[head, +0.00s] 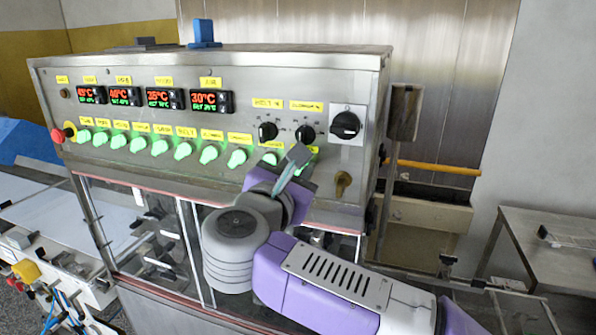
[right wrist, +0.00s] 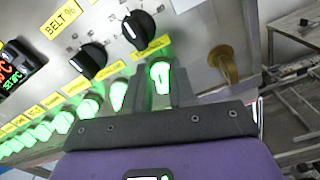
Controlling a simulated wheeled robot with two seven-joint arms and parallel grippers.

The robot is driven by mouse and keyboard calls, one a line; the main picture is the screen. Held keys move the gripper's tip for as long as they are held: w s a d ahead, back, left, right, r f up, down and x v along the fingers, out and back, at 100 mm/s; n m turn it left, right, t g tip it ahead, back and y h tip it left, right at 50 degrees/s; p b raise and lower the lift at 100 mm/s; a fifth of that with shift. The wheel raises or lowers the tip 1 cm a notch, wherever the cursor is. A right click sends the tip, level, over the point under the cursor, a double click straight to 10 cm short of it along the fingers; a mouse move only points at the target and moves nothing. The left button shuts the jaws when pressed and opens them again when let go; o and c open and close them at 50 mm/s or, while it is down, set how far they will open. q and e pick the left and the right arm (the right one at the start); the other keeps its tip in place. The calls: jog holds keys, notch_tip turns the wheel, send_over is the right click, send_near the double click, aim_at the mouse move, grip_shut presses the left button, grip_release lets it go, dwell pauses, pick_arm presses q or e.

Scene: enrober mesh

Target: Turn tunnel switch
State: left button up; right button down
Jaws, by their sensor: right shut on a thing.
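The control panel (head: 215,170) is a steel box front with a row of lit green rotary switches, one of them a green switch (head: 236,158) left of my gripper. My right gripper (head: 298,158) reaches the right end of this row. In the right wrist view my right gripper (right wrist: 158,88) has its two dark fingers on either side of the rightmost green switch (right wrist: 160,74), shut on it. That switch's knob looks upright and lit. The yellow label (right wrist: 152,46) above it is too small to read. My left gripper is not in view.
Black knobs (head: 268,131) sit above the row, with a larger black rotary switch (head: 345,124) to the right. A brass key switch (head: 343,183) is below it. A red emergency button (head: 57,135) is at the far left. A metal table (head: 550,232) stands at right.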

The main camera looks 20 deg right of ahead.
jog(key=shift+w+a+n+p, duration=0.15)
jog(key=shift+n+p, duration=0.1)
jog(key=shift+n, duration=2.1)
jog(key=shift+w+a+n+p, duration=0.1)
jog(key=shift+a+n+p, duration=0.1)
jog(key=shift+n, duration=2.15)
jog(key=shift+f, duration=0.1)
jog(key=c, duration=1.2)
grip_release()
jog(key=shift+o, duration=0.2)
jog(key=shift+s, duration=0.15)
jog(key=b+v, duration=0.1)
jog(key=v, duration=0.6)
jog(key=shift+a, duration=0.15)
